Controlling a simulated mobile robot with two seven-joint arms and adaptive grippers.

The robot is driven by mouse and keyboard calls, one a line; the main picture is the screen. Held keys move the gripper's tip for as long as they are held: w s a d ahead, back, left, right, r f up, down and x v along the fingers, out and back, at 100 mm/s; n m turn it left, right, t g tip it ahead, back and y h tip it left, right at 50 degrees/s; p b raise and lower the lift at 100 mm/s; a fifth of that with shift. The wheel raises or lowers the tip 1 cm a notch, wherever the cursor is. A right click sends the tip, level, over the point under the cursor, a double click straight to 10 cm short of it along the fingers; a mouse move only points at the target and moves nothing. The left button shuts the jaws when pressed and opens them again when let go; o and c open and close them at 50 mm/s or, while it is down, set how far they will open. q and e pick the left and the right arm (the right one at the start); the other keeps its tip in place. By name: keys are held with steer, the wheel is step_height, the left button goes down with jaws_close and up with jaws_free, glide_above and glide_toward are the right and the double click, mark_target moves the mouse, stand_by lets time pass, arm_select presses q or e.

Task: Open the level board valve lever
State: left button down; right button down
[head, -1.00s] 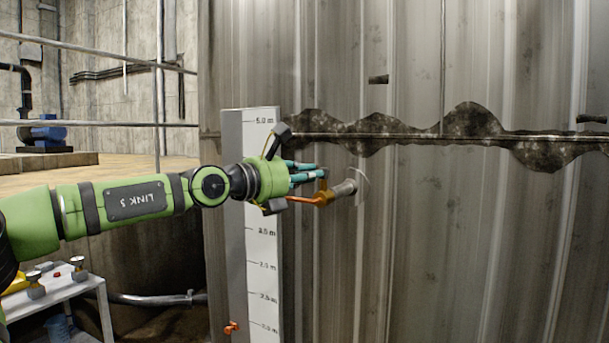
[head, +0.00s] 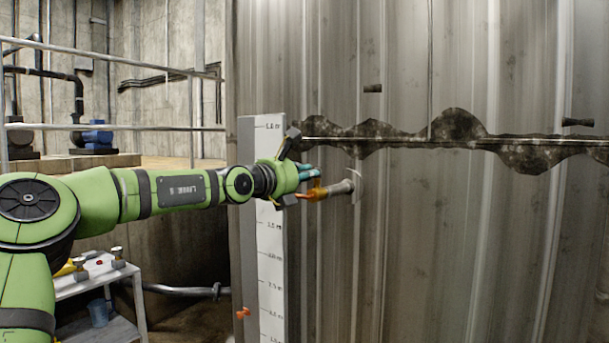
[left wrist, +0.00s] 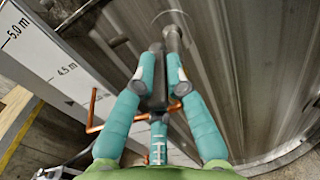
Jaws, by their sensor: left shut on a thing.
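The orange valve lever (head: 311,194) sits on a short grey pipe stub (head: 343,186) that comes out of the tank wall, right of the white level board (head: 270,235). My left gripper (head: 312,173) is at the valve, its teal fingers closed in on it. In the left wrist view the two fingertips (left wrist: 159,76) close on a dark part in line with the pipe stub (left wrist: 173,38). A bent orange rod of the lever (left wrist: 93,112) sticks out left of the fingers. The fingers hide part of the valve. My right gripper is not in view.
The corrugated tank wall (head: 440,240) fills the right side, with a dark stain band across it. A small white table (head: 75,288) stands at lower left. Metal railings (head: 120,128) and blue pumps are behind my left arm.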

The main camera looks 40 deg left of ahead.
arm_select(q)
steer(key=shift+f, duration=0.35)
steer(key=c, duration=1.3)
jaws_free()
steer(key=shift+o, duration=0.4)
steer(key=shift+a+r, duration=0.1)
steer(key=shift+r, duration=0.1)
steer(key=shift+s+r, duration=0.1)
steer(key=shift+s, duration=0.25)
steer(key=s, duration=1.1)
steer(key=shift+s, duration=0.15)
steer(key=shift+a+f, duration=0.1)
steer(key=shift+f, duration=0.1)
